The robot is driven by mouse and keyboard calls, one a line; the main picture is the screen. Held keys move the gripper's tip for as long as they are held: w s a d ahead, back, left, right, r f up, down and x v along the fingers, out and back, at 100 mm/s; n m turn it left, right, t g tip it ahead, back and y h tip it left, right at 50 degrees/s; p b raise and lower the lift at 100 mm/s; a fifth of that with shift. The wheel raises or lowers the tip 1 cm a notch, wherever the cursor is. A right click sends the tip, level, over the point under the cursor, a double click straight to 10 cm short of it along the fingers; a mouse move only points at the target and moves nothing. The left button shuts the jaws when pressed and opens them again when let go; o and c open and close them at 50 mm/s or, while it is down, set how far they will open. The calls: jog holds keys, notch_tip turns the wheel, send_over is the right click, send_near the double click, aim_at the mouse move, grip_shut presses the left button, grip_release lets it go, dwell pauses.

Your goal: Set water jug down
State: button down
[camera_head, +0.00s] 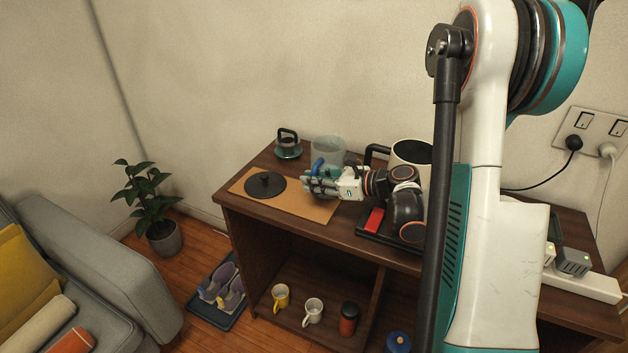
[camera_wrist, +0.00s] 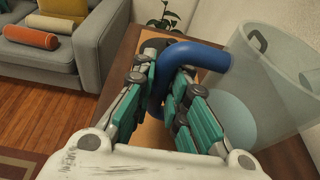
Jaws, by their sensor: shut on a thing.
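The water jug (camera_head: 329,150) is a clear, translucent vessel with a blue handle, over the back part of the dark wooden cabinet top (camera_head: 232,190). My gripper (camera_head: 318,184) is in front of it, shut on the handle. In the wrist view, the blue handle (camera_wrist: 200,55) passes between the teal finger pads of my gripper (camera_wrist: 172,95). The clear jug body (camera_wrist: 275,85) is to the right and looks roughly upright. My gripper hides the jug's base in the head view, so I cannot tell whether it touches the surface.
A black disc lid (camera_head: 265,185) lies on a tan mat (camera_head: 315,208), left of my gripper. A cream container (camera_head: 402,151) and a black tray with a red item (camera_head: 374,221) are to the right.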

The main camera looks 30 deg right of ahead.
jog(key=shift+f, duration=0.2)
jog(key=c, duration=1.5)
grip_release()
jog(key=shift+s, duration=0.1)
